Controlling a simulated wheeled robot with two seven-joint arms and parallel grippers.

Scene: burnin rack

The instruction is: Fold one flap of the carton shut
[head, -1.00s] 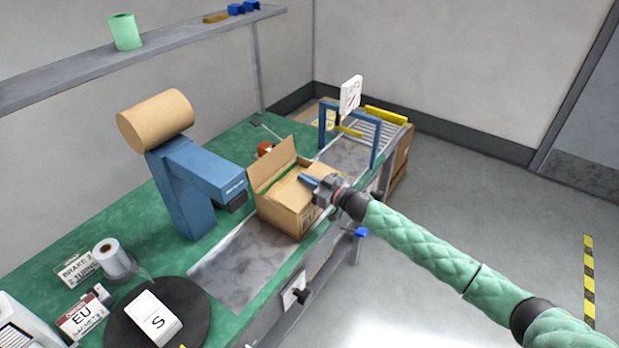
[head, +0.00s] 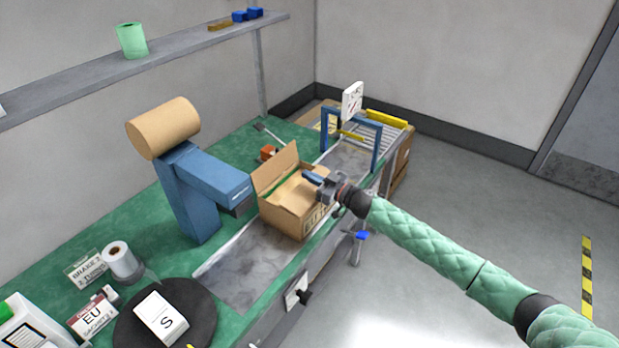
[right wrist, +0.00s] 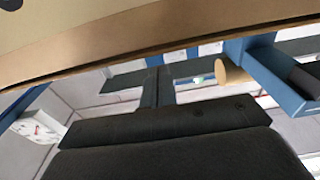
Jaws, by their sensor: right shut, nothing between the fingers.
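The brown cardboard carton (head: 288,218) stands on the grey belt strip of the green bench. Its far-left flap (head: 275,168) stands up, tilted outward. A near flap (head: 298,196) lies low across the top, and a dark gap shows between it and the upright flap. My right gripper (head: 313,179) is shut and empty, over the carton's right upper edge, by the low flap; I cannot tell whether it touches. In the right wrist view, a cardboard panel (right wrist: 150,40) fills the top, close to the dark gripper body. My left gripper is out of view.
A blue tape stand (head: 195,190) with a brown roll is left of the carton. A blue arch (head: 377,145) with a white sign spans the belt behind it. A dark turntable (head: 200,305) and labels are at front left. Open floor lies right.

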